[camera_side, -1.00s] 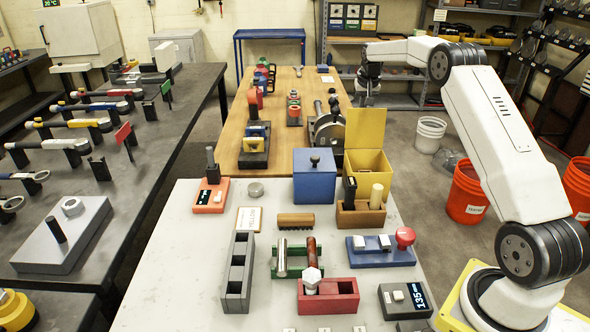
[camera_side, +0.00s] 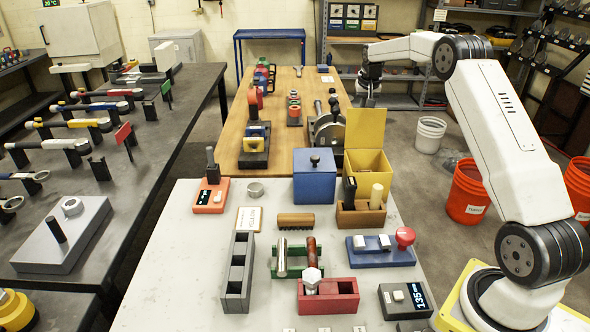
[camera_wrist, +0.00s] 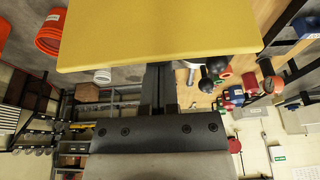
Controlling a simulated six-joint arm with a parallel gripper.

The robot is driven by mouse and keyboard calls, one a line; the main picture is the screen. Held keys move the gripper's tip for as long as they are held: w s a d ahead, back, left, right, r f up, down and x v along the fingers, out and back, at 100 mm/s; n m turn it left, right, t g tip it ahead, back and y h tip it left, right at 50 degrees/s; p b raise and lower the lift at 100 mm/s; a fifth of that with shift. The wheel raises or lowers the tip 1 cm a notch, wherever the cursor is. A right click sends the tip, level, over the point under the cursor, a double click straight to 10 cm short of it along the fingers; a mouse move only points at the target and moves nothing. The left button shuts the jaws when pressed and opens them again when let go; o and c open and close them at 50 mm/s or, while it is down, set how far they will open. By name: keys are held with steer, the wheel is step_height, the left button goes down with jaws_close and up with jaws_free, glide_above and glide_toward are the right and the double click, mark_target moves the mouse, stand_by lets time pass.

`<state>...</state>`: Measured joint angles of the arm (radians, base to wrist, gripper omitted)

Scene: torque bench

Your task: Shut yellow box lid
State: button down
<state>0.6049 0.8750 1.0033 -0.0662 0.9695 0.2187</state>
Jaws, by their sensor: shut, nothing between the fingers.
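The yellow box (camera_side: 376,163) stands at the back right of the pale bench. Its yellow lid (camera_side: 365,128) is open and stands upright at the box's back edge. My gripper (camera_side: 370,92) is shut and empty, pointing down just behind the lid's top edge. In the wrist view the lid (camera_wrist: 160,30) fills the top middle, and my gripper (camera_wrist: 159,78) reaches up to its near edge. The fingertips are hidden by the lid there, and I cannot tell whether they touch it.
A blue box (camera_side: 314,180) with a dark knob stands left of the yellow box. A wooden holder (camera_side: 361,216) with upright pieces stands in front. The wooden table (camera_side: 285,105) lies behind, with a dark round-wheeled tool (camera_side: 327,127) left of the lid.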

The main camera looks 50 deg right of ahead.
mark_target(368, 110)
steer(key=shift+s+a+r+t+h, duration=0.25)
steer(key=shift+s+a+t+h, duration=0.05)
steer(key=shift+s+a+h, duration=0.1)
stand_by(0.4)
steer(key=shift+s+a+r+t+h, duration=0.35)
steer(key=shift+s+a+t+h, duration=0.35)
steer(key=shift+s+a+t, duration=0.15)
steer(key=shift+s+a+r, duration=0.1)
steer(key=shift+s+a, duration=0.45)
steer(key=s+a+f, duration=0.6)
steer(key=s+a, duration=0.2)
steer(key=shift+s+a, duration=0.25)
steer(key=shift+f, duration=0.1)
steer(key=shift+r, duration=0.2)
